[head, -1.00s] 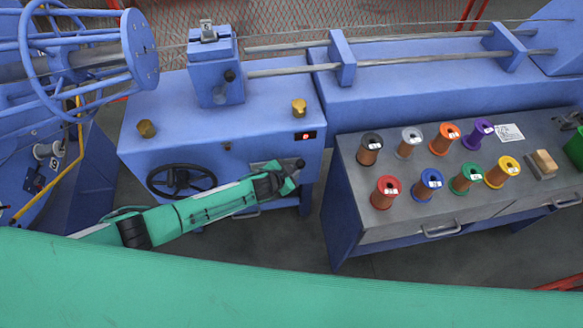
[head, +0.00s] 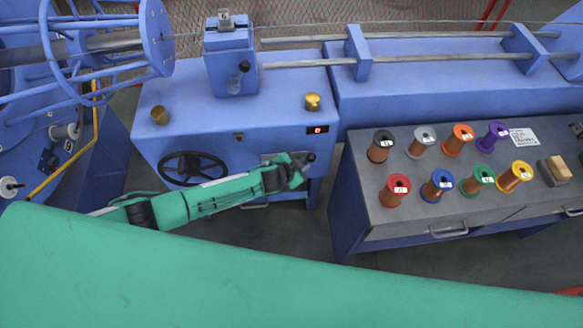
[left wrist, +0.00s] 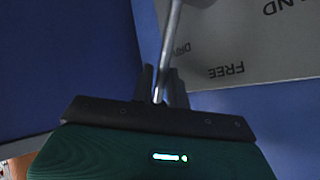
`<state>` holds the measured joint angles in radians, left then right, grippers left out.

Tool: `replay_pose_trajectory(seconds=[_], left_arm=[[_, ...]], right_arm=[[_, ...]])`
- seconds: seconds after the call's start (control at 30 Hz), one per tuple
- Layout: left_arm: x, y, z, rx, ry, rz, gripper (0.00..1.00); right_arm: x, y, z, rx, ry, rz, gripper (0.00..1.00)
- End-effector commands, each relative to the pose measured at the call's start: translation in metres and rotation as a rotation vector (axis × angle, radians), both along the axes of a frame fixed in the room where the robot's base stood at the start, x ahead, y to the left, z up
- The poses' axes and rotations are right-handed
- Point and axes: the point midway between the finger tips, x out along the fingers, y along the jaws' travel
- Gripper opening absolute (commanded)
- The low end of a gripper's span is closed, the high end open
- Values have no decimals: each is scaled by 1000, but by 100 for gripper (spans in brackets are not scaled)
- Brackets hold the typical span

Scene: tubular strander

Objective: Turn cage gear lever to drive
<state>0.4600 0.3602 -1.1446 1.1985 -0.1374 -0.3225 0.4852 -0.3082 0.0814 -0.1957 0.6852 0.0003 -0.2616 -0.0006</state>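The cage gear lever (head: 309,157) is a metal rod with a dark knob on the front of the blue machine housing. In the left wrist view its bare rod (left wrist: 171,45) runs up from between the fingers toward a grey label plate (left wrist: 250,45). The plate reads FREE, with parts of DRIVE and another word ending in ND, all upside down. My left gripper (head: 297,170) is at the lever; in the left wrist view its dark fingers (left wrist: 160,88) are close together on either side of the rod. The lever's exact marked position is hard to tell. My right gripper is out of view.
A black handwheel (head: 190,168) is left of the lever, above my left forearm. A grey-topped bench (head: 365,205) with several coloured spools stands to the right. The blue cage (head: 155,38) is at upper left.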

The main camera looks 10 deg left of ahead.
Motion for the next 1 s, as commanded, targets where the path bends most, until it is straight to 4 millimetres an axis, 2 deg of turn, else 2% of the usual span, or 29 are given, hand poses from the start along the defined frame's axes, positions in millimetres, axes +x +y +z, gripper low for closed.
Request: replay_pose_trajectory(seconds=[0.37, 0.7, 1.0], left_arm=[[-41, 25, 35, 1, 0, -1, 16], [-78, 46, 67, 0, -1, -3, 16], [-88, 52, 77, 0, 0, -2, 16]], right_arm=[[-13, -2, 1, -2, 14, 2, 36], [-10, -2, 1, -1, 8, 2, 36], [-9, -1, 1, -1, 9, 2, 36]])
